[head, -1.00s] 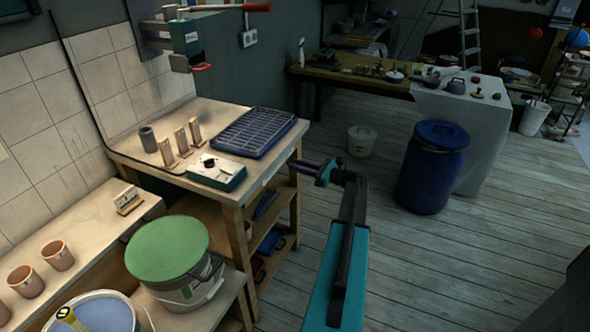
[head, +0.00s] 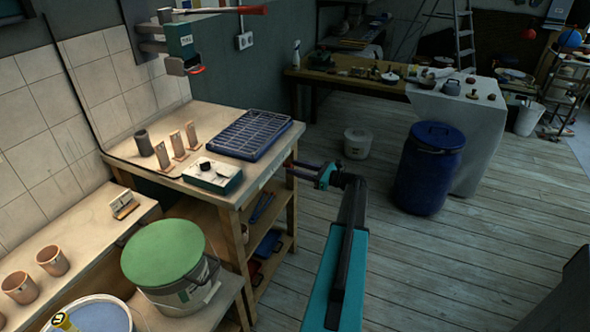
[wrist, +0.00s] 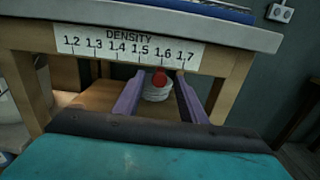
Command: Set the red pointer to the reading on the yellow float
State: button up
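The yellow float (head: 64,321) stands in a bucket of bluish liquid at the bottom left of the head view; its reading is too small to make out. In the wrist view a white density scale (wrist: 127,46), marked 1.2 to 1.7, is on the bench's front edge. The red pointer (wrist: 159,78) appears under the 1.6 mark, above a pale round shape I cannot identify. My gripper (wrist: 160,80) is open, its purple fingers on either side of the pointer in this view; contact cannot be told. In the head view my gripper (head: 290,169) is at the bench front.
The workbench (head: 270,170) carries a blue rack (head: 249,135), a white-and-teal box (head: 212,176) and several small upright pieces. A green-lidded bucket (head: 162,251) stands left of my arm. A blue barrel (head: 428,170) stands to the right, with open floor between.

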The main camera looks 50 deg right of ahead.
jog(key=b+v, duration=0.1)
jog(key=v, duration=1.1)
jog(key=shift+s+b, duration=0.4)
jog(key=shift+s+d, duration=0.1)
jog(key=shift+s, duration=0.05)
